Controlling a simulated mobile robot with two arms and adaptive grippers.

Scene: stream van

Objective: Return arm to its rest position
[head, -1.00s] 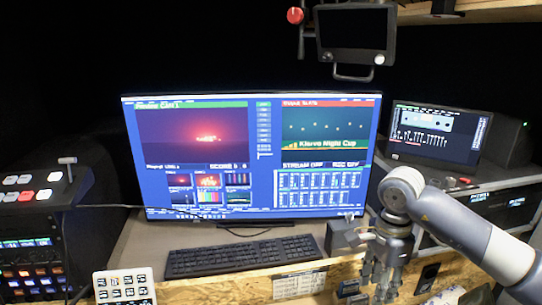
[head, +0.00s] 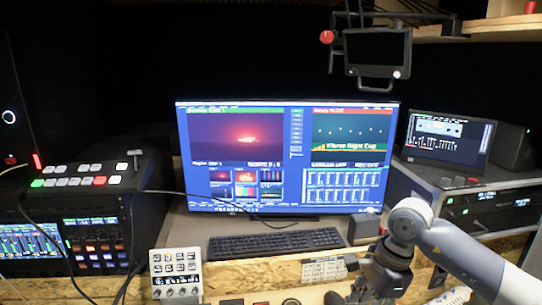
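My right arm (head: 455,250) comes in from the right, bent at a white-and-grey joint beside the monitor's lower right corner. My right gripper (head: 366,294) hangs below that joint, in front of the desk's wooden front edge. Its dark fingers point down and partly run out of the bottom of the picture, so I cannot tell their opening. I see no object held in it. My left arm and gripper are not in view.
A large monitor (head: 240,143) and a keyboard (head: 276,243) stand on the desk. A switcher console (head: 95,180) is at left, a small button panel (head: 176,272) in front. A rack unit (head: 465,208) with a small screen (head: 447,138) is close behind my arm. A camera monitor (head: 376,53) hangs above.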

